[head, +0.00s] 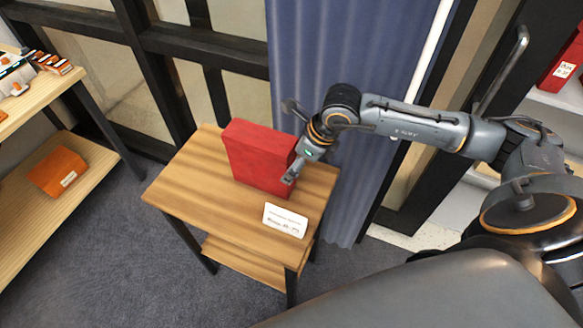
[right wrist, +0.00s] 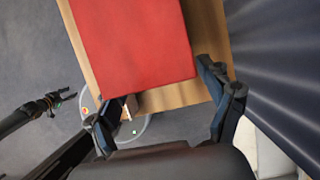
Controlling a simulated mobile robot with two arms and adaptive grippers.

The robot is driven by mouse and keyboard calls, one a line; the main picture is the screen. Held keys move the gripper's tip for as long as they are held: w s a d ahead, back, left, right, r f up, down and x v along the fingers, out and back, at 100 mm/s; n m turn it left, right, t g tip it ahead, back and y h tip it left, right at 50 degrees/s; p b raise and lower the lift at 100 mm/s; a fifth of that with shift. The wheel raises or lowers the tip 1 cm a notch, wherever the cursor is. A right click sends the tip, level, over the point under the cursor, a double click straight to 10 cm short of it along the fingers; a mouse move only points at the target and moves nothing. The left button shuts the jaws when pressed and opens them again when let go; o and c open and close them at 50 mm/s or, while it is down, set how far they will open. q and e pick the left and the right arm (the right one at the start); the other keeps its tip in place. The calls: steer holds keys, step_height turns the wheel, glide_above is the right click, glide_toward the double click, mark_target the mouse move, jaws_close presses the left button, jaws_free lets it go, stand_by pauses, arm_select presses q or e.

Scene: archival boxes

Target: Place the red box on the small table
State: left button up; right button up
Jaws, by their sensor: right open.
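The red box (head: 260,158) stands upright on the small wooden table (head: 190,185), towards its back right part. In the right wrist view the red box (right wrist: 135,40) fills the upper middle, over the wooden top (right wrist: 210,30). My right gripper (head: 292,165) is at the box's right end in the head view. In the right wrist view its fingers (right wrist: 165,112) are spread apart near the box's lower edge; I cannot tell whether they touch it. A dark jaw-like part (right wrist: 55,100) at the left is probably my left gripper, too small to read.
A white label card (head: 285,220) is at the table's front right edge. A blue curtain (head: 330,60) hangs behind the table. A wooden shelf unit (head: 50,175) with an orange box (head: 58,172) stands at the left. Grey floor (head: 110,260) is free between them.

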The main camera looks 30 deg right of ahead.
steer(key=b+v, duration=0.1)
steer(key=v, duration=0.7)
steer(key=shift+s+r, duration=0.2)
steer(key=shift+r, duration=0.05)
